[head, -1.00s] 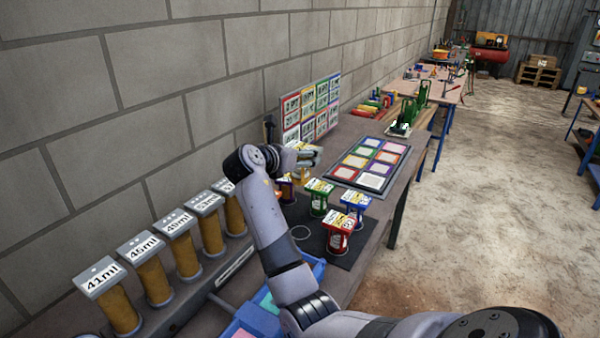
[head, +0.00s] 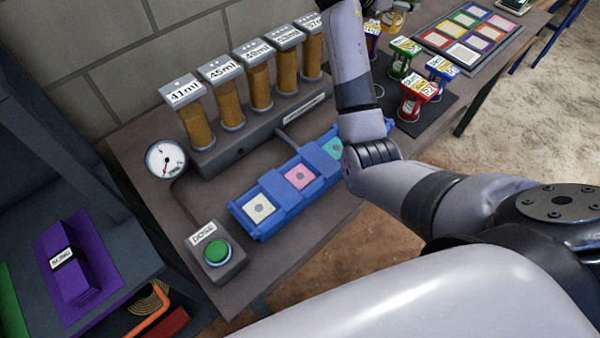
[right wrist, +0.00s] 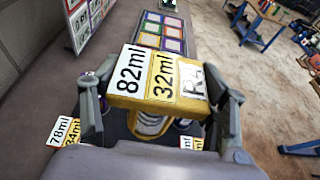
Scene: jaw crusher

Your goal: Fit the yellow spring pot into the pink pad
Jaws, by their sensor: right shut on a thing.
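The yellow spring pot (right wrist: 148,118) is between the two fingers of my right gripper (right wrist: 160,100), which is shut on it. In the head view the yellow pot (head: 394,17) shows at the top edge, partly cut off, near the dark mat. The pot is well apart from the pink pad. My right arm hides the tray's far end. My left gripper is not in view.
Several labelled dispensers (head: 196,120) stand behind the tray. A gauge (head: 165,159) and a green button (head: 217,252) are at the left. Green (head: 401,62), red (head: 416,100) and blue (head: 440,76) pots stand on the mat (head: 443,105). A coloured board (head: 462,55) lies beyond.

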